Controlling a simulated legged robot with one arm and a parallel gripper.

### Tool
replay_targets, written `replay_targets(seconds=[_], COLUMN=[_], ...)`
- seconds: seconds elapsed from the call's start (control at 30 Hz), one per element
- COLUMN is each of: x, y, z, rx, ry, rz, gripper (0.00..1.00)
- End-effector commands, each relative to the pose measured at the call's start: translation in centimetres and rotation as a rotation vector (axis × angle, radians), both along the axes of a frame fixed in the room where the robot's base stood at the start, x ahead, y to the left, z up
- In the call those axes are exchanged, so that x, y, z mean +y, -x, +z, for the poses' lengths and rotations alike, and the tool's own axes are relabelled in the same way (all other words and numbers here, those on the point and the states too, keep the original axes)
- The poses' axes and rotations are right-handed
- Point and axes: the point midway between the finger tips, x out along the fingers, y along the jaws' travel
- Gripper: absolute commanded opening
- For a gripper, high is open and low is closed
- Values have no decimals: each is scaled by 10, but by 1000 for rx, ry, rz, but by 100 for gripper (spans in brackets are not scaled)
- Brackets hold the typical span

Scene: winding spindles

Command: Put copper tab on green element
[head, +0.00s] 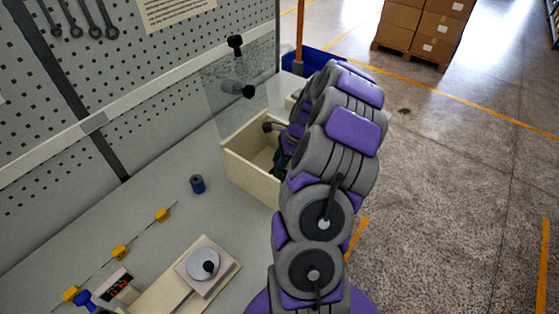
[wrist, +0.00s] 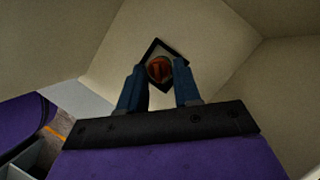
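In the wrist view, a round copper-brown piece (wrist: 160,69), possibly the copper tab, sits inside a black diamond-shaped frame on a cream inner surface of a bin. My gripper (wrist: 159,78) has its two blue fingers spread apart, one on each side of this piece. Whether they touch it is not clear. In the head view my arm reaches down into the cream open bin (head: 243,172), and my gripper is mostly hidden by the arm and the bin wall. I cannot make out a green element in either view.
A clear panel with black knobs (head: 235,88) stands at the bin's back. A blue cylinder (head: 197,184), yellow blocks (head: 120,252) on a thin line and a scale-like device (head: 207,265) are on the grey bench. A pegboard (head: 190,60) rises behind. Floor lies right.

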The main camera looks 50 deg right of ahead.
Motion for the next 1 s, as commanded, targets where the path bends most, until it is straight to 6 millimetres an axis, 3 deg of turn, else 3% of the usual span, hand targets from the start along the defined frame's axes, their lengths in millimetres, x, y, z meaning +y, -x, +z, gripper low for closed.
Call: replay_targets(seconds=[0.33, 0.47, 1.0], x=[1, -3, -32], y=[0, 3, 27], z=[3, 15, 106], rx=[-1, -2, -2], ry=[2, 4, 3], rz=[0, -2, -2], gripper=[33, 33, 33])
